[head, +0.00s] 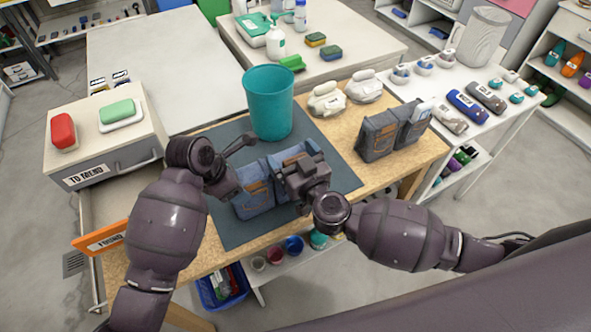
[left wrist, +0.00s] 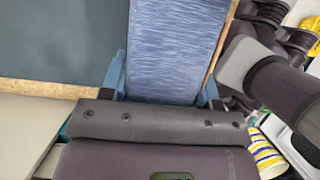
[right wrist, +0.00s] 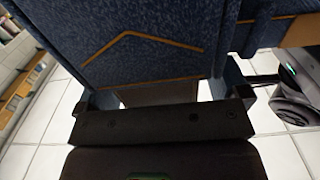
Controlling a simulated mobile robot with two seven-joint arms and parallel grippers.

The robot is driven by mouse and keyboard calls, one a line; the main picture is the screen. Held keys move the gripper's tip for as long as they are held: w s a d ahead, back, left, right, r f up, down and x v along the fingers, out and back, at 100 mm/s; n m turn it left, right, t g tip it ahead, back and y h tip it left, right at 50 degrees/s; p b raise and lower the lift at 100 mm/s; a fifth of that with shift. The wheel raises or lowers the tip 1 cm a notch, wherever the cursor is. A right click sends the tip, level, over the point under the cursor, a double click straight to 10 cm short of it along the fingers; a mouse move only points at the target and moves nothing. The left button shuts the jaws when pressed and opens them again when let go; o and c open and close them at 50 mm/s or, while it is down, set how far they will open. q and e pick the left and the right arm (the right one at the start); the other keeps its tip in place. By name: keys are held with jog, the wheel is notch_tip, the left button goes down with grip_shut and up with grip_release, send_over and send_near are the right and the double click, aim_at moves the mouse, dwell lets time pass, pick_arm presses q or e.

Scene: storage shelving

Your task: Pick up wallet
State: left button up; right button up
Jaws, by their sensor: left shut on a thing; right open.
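A blue denim pouch (head: 257,200) with pockets and tan trim stands on the dark mat (head: 232,232). No separate wallet can be made out. My left gripper (head: 236,187) is at the pouch's left side and is shut on it; in the left wrist view, blue fabric (left wrist: 172,50) lies between the fingers. My right gripper (head: 296,186) is over the pouch's right part and hides some of it. It is open, with its fingers apart in the right wrist view and denim with tan stitching (right wrist: 150,55) just beyond them.
A teal bin (head: 269,100) stands behind the pouch. A grey pocketed pouch (head: 378,138) and white shoes (head: 327,100) stand to the right on the wooden table. A drawer unit (head: 115,150) with red and green items is at the left. The mat's front left is clear.

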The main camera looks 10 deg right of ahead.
jog(key=shift+w, duration=0.1)
jog(key=c, duration=1)
notch_tip(320, 180, up, 10)
pick_arm(q)
jog(key=o, duration=1.3)
jog(key=shift+r, duration=0.1)
jog(key=v, duration=1.2)
